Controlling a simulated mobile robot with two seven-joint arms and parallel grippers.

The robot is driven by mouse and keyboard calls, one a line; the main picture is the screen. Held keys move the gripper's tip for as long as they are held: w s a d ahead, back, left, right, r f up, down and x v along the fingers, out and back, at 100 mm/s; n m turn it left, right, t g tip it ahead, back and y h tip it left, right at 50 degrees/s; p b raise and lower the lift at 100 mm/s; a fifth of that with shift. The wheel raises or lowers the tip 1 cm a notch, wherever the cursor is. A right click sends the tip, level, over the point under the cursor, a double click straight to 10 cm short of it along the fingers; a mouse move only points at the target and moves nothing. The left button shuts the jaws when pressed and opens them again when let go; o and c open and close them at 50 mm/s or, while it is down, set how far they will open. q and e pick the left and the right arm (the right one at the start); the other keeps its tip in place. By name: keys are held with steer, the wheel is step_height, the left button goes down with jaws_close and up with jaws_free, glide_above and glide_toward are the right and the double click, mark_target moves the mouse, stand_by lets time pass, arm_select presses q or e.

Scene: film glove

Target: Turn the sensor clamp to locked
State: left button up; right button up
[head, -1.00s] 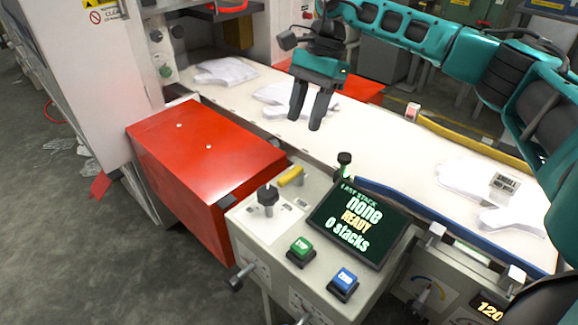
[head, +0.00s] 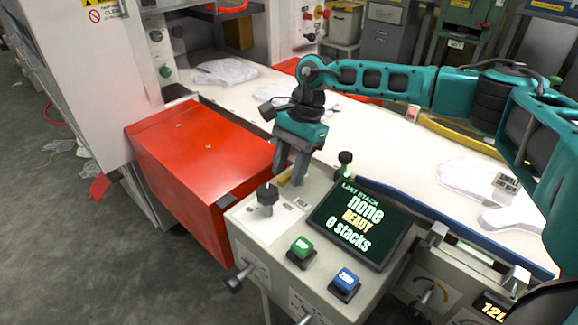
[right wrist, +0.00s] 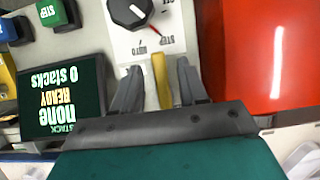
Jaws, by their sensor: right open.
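My right gripper (head: 288,172) is open over the console's back left corner, pointing down. A yellow handle (head: 285,179) on the console is partly hidden behind its fingers. In the right wrist view this yellow handle (right wrist: 161,80) lies between the two spread fingers (right wrist: 158,84), with a gap on each side. No label naming the sensor clamp is legible, so I cannot tell for sure that this handle is it. My left gripper is not in view.
A black knob (head: 267,196) stands beside the handle on the console. The screen (head: 360,222) reads "none READY 0 stacks". Green (head: 301,248) and blue (head: 345,281) buttons sit in front. A red cover (head: 195,160) is at left; a white belt (head: 390,140) with gloves runs behind.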

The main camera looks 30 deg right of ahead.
steer(key=shift+c, duration=0.2)
jaws_close()
